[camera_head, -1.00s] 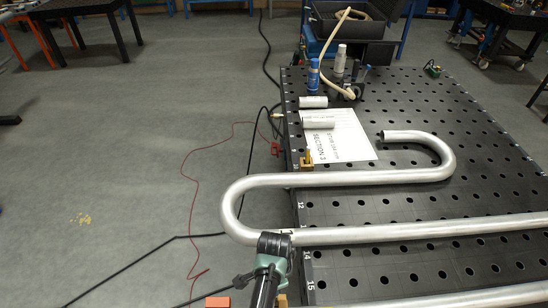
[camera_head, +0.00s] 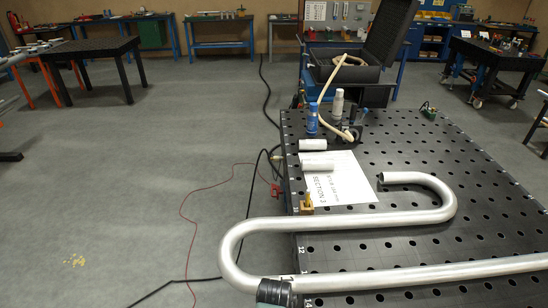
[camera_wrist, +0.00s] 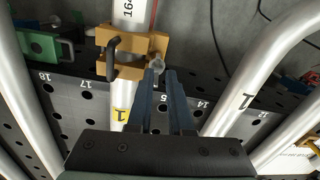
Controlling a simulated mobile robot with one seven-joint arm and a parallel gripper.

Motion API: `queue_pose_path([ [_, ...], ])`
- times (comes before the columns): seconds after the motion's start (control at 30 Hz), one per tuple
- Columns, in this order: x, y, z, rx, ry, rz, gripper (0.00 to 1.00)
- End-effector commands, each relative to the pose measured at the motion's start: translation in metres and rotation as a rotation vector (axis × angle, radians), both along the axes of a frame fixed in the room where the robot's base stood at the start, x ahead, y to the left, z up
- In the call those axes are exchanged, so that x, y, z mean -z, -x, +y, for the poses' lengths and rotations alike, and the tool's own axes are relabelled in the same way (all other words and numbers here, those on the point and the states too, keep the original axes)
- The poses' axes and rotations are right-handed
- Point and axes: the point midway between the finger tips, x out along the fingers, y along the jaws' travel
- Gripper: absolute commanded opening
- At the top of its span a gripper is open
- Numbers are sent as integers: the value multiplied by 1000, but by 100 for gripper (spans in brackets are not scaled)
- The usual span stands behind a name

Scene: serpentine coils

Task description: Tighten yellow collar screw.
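The yellow collar (camera_wrist: 156,42) sits around a metal tube (camera_wrist: 131,12) at the table edge in the wrist view. A black handle-like loop (camera_wrist: 112,57) stands at its left side. A grey screw head (camera_wrist: 157,66) sticks out at the collar's lower right. My gripper (camera_wrist: 162,74) has two dark blue fingers pointing at the screw, with their tips right at it. The fingers are close together with a narrow gap; whether they touch or grip the screw is not clear. In the head view, this collar and the gripper's fingers are not visible.
Bent tubes (camera_wrist: 266,70) flank the gripper in the wrist view, and a green block (camera_wrist: 38,45) lies at upper left. In the head view, the serpentine tube (camera_head: 330,222) runs over the perforated table (camera_head: 440,125), with a small yellow clamp (camera_head: 307,204) and a white sheet (camera_head: 350,180).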

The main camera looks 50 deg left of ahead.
Motion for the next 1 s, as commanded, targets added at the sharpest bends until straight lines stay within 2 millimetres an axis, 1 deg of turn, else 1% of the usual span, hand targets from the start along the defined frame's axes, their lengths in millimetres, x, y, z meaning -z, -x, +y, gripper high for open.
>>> queue_pose_path([
  [0.03, -1, -1, 0, 0, -1, -2, 27],
  [0.1, 0, 0, 0, 0, 0, 0, 38],
  [0.37, 2, 2, -1, -1, 4, 5, 38],
  [0.53, -4, 2, -1, -1, 2, 4, 38],
  [0.67, -20, 2, -1, -1, 2, 2, 38],
  [0.73, -31, 2, -1, 0, 1, 2, 38],
  [1.0, -84, 1, -1, 0, 0, 0, 38],
])
